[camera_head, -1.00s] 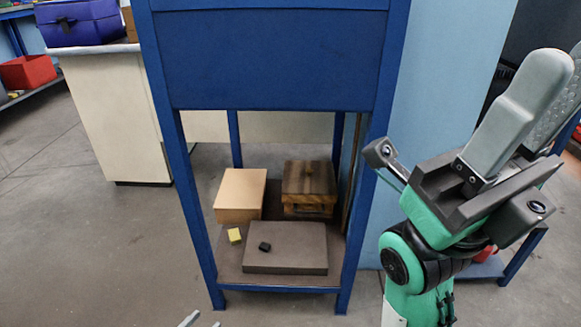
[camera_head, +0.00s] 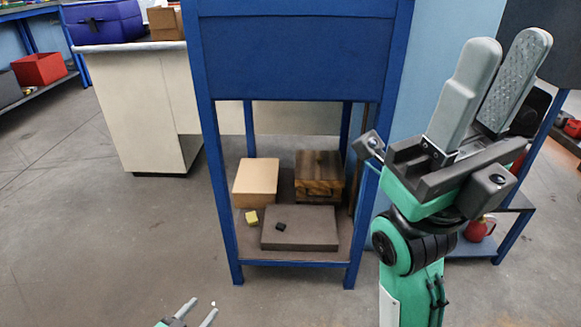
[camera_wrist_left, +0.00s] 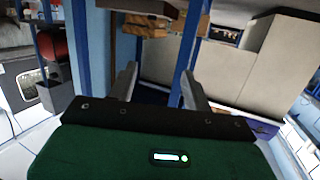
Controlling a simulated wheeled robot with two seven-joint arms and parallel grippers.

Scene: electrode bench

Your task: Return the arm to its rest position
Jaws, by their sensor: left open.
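My left gripper (camera_head: 200,309) shows at the bottom edge of the head view, with only its two fingers and a bit of green body in the picture. In the left wrist view my left gripper (camera_wrist_left: 160,85) has its fingers apart with nothing between them. My right gripper (camera_head: 507,40) is raised, fingers pointing up, at the right of the head view. Its grey fingers stand apart and the textured inner pad of one shows; nothing is held. Most of the left arm is out of view.
A blue-framed bench (camera_head: 205,150) stands ahead. Its low shelf holds a tan box (camera_head: 256,180), a wooden box (camera_head: 318,170), a grey slab (camera_head: 315,232), a yellow block (camera_head: 252,217) and a small black block (camera_head: 281,227). A white cabinet (camera_head: 135,110) stands left. The floor at front left is clear.

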